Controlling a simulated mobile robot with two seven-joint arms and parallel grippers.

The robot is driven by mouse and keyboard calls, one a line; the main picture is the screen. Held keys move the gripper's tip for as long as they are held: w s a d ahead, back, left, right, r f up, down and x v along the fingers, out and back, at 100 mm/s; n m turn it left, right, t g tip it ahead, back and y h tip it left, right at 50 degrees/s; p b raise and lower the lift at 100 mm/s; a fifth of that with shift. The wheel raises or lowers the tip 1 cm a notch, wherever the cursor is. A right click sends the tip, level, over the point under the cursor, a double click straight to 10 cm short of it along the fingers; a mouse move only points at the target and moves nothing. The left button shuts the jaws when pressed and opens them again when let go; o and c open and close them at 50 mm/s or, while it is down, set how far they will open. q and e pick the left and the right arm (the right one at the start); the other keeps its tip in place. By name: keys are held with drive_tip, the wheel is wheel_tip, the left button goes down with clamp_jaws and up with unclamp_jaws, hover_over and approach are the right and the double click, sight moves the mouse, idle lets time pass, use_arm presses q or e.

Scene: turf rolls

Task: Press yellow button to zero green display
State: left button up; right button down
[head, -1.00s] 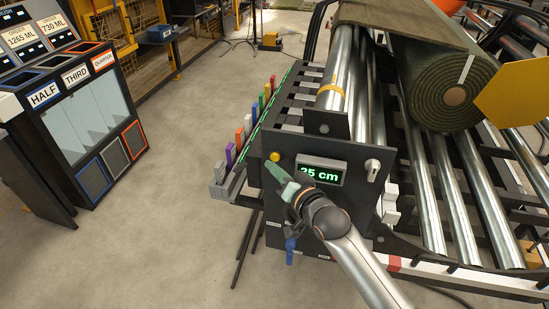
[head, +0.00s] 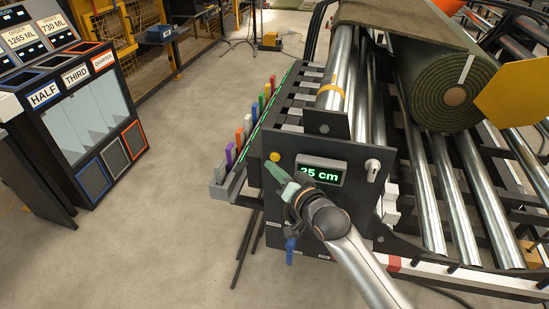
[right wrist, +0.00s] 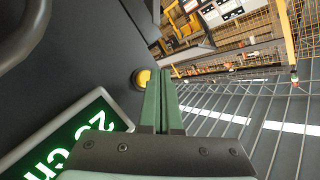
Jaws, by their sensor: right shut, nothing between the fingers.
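The yellow button (head: 275,157) is a small round knob on the dark front panel (head: 330,222), left of the green display (head: 320,174). The display reads 25 cm. My right gripper (head: 268,166) is shut and empty, its green fingertips just below the button. In the right wrist view the closed fingers (right wrist: 164,72) end beside the button (right wrist: 142,79), to its right. I cannot tell whether they touch it. The display (right wrist: 58,142) shows at lower left there. My left gripper is not in view.
A white knob (head: 372,166) is right of the display. Several coloured tabs (head: 248,125) line the machine's left side. Metal rollers (head: 430,190) and a green turf roll (head: 445,80) lie behind the panel. Open floor (head: 165,210) is at left, with a bin unit (head: 112,120) beyond.

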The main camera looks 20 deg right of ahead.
drive_tip(key=shift+w+d, duration=0.1)
drive_tip(key=shift+w, duration=0.05)
idle(0.5)
drive_tip(key=shift+w+d, duration=0.15)
drive_tip(key=shift+w, duration=0.1)
drive_tip(key=shift+w+d+p, duration=0.25)
drive_tip(key=shift+w+p, duration=0.05)
drive_tip(key=shift+w, duration=0.05)
idle(0.9)
drive_tip(key=shift+s, duration=0.1)
drive_tip(key=shift+s+a+p, duration=0.5)
drive_tip(key=shift+s+p, duration=0.1)
drive_tip(key=shift+s, duration=0.1)
